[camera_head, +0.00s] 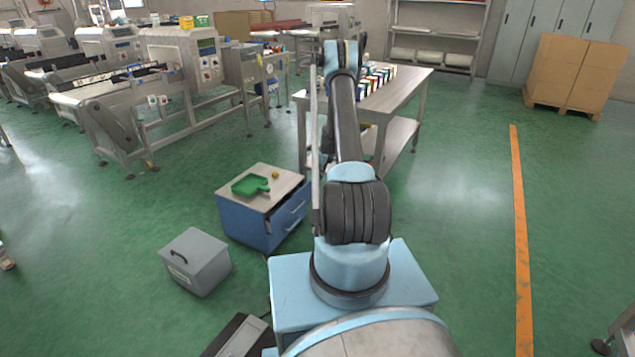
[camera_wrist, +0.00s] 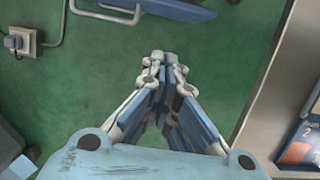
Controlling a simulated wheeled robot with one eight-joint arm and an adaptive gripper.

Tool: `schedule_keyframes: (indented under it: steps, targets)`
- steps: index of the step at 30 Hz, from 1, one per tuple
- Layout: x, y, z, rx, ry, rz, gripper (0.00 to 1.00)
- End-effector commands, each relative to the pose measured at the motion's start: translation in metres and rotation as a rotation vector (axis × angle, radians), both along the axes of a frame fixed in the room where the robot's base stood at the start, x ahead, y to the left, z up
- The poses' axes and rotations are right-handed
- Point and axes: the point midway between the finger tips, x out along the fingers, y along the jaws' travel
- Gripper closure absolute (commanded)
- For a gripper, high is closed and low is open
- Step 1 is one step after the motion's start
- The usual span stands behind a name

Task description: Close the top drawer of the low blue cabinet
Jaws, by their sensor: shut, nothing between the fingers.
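The low blue cabinet (camera_head: 243,222) stands on the floor left of my arm in the head view. Its top drawer (camera_head: 299,193) appears pulled out to the right, partly hidden behind my arm. A lower drawer front with a silver handle shows beneath. In the wrist view, a blue edge (camera_wrist: 180,8) with a silver bar handle (camera_wrist: 105,13) at the top looks like part of the drawer. My gripper (camera_wrist: 164,60) is shut and empty over green floor, apart from that blue edge. In the head view the gripper is hidden by the arm.
A green dustpan (camera_head: 250,185) and a small yellow object (camera_head: 275,175) lie on the cabinet top. A grey box (camera_head: 196,262) stands left in front. A steel table (camera_head: 418,82) with colored boxes stands behind my arm.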

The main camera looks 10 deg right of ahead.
Motion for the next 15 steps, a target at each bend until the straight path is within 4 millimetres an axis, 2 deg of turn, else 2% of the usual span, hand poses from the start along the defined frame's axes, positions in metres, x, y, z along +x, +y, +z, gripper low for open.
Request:
schedule_keyframes:
  steps: [1,3,4,8,15]
  targets:
    - [0.0,0.0,0.002,0.0,0.0,0.002,0.89]
    - [-0.001,0.001,0.004,-0.003,-0.003,0.017,0.73]
    - [-0.002,0.002,0.005,-0.006,-0.006,0.034,0.7]
    - [-0.007,0.01,0.009,-0.031,-0.029,0.174,0.7]
    - [-0.023,0.033,0.018,-0.109,-0.1,0.62,0.7]
